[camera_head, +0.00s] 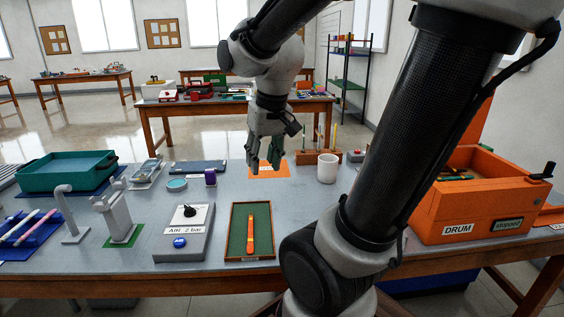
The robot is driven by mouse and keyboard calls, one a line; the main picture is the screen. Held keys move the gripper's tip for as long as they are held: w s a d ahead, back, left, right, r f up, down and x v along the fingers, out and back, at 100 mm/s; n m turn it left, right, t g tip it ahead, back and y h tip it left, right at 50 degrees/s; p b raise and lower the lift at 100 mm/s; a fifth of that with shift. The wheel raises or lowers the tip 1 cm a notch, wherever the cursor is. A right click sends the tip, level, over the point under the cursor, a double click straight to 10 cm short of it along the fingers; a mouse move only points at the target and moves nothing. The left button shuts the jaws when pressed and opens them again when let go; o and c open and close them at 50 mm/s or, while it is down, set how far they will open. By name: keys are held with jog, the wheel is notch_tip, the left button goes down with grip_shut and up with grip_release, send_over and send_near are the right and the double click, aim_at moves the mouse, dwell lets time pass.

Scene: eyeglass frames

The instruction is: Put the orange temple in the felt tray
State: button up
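A small tray with a wooden rim and green lining, which looks like the felt tray (232,246), lies flat near the front edge of the table. A slim orange piece, which looks like the orange temple (250,236), lies lengthwise inside it on the green lining. My gripper (264,161) points down farther back, over the orange mat and clear of the tray. Its two fingers are apart, with nothing visible between them.
A grey box with a black knob, marked AIR 2 bar (184,234), stands left of the tray. A white cup (327,168) stands right of the orange mat (284,171). The orange drum box (470,205) is at right. My arm hides part of the table.

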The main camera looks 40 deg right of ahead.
jog(key=s+r+n+t, duration=0.1)
jog(key=s+r+n, duration=0.1)
jog(key=s, duration=0.6)
jog(key=shift+s+a+r, duration=0.2)
jog(key=shift+a+r, duration=0.2)
jog(key=shift+a, duration=0.1)
